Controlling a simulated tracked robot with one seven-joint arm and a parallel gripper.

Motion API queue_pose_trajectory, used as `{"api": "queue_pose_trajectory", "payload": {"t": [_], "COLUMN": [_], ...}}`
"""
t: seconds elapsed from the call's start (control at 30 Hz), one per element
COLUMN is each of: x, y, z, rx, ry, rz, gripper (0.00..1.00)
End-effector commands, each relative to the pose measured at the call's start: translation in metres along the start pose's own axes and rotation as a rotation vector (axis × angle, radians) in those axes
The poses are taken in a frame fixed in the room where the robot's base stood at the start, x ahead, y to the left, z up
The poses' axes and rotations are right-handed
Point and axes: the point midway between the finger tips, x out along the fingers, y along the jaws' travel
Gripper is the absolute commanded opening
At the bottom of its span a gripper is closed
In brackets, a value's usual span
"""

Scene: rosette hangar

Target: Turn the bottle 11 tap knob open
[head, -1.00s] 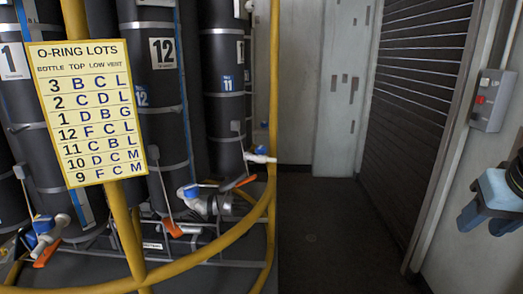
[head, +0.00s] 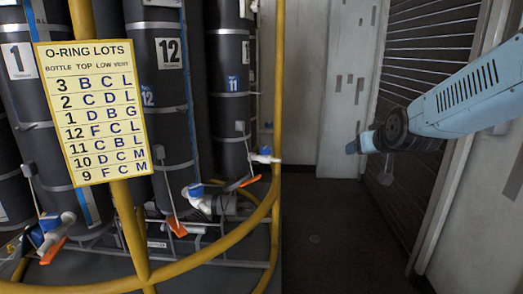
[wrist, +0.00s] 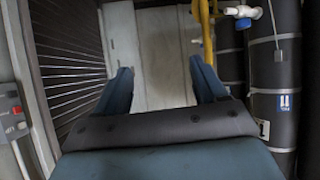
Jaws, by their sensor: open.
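Bottle 11 (head: 232,115) is a tall dark cylinder with a blue number label, standing behind the yellow rail in the head view. Its tap (head: 263,157), white with a blue part, sticks out to the right low on the bottle, with an orange tag (head: 250,181) below. My gripper (head: 352,147) is open and empty, right of the tap and clearly apart from it. In the wrist view my gripper (wrist: 162,75) shows two spread fingers with nothing between them. A blue-and-white tap (wrist: 243,14) shows there at top right. The knob's exact setting is too small to tell.
A curved yellow rail (head: 277,60) runs in front of the bottles. A yellow O-ring lots sign (head: 92,112) hangs at left. Bottle 12 (head: 172,110) has its own tap (head: 197,198). A shutter (head: 425,60) closes the right side. The dark floor (head: 325,215) between is clear.

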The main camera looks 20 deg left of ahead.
Motion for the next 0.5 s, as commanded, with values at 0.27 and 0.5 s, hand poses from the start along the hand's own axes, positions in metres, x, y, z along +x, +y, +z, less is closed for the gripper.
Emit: {"api": "queue_pose_trajectory", "payload": {"t": [0.27, 0.5], "x": [0.09, 0.151], "y": [-0.076, -0.143], "z": [-0.019, -0.017], "rx": [-0.044, -0.046], "ry": [0.186, 0.348], "rz": [-0.103, -0.166], "gripper": [0.71, 0.71]}}
